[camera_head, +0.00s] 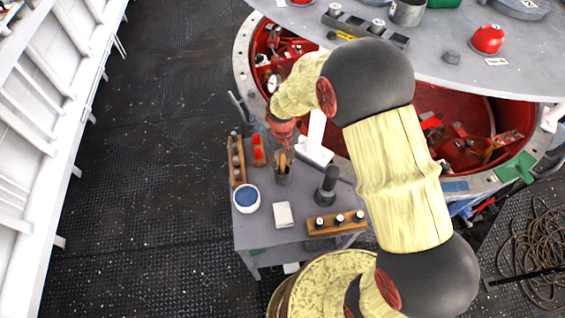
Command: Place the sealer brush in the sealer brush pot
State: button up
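My gripper (284,146) points down over the grey table, at the end of my cream-sleeved arm. Its fingers are small and dark here, and I cannot tell whether they are open or shut. Just below it is a tan-brown piece that looks like the sealer brush (284,160). Its lower end is at or inside the mouth of a small dark grey cup that looks like the sealer brush pot (282,177). I cannot tell whether the fingers touch the brush or how deep it sits.
The grey table (258,232) also holds a blue-filled white bowl (246,197), a white block (284,214), wooden racks (336,223), a red item (258,150), a dark upright tool (326,188) and a white stand (315,145). A red-lined round pit (440,105) lies behind.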

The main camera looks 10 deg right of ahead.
notch_tip(320, 180, up, 11)
jog(key=shift+r+p, duration=0.1)
jog(key=shift+p, duration=0.25)
jog(key=s+d+r+t, duration=0.1)
jog(key=s+d+r, duration=0.25)
jog(key=r, duration=0.35)
jog(key=s+d+r+m+t, duration=0.1)
jog(key=s+d+r, duration=0.1)
jog(key=s+r, duration=0.35)
jog(key=s+d+r+t, duration=0.2)
jog(key=s+r, duration=0.1)
jog(key=r, duration=0.5)
jog(key=s+d+r+t, duration=0.1)
jog(key=s+d+r, duration=0.2)
jog(key=s, duration=0.7)
jog(key=shift+s+m+t, duration=0.25)
jog(key=shift+m+t, duration=0.05)
jog(key=shift+m, duration=0.1)
notch_tip(320, 180, down, 10)
jog(key=b, duration=1)
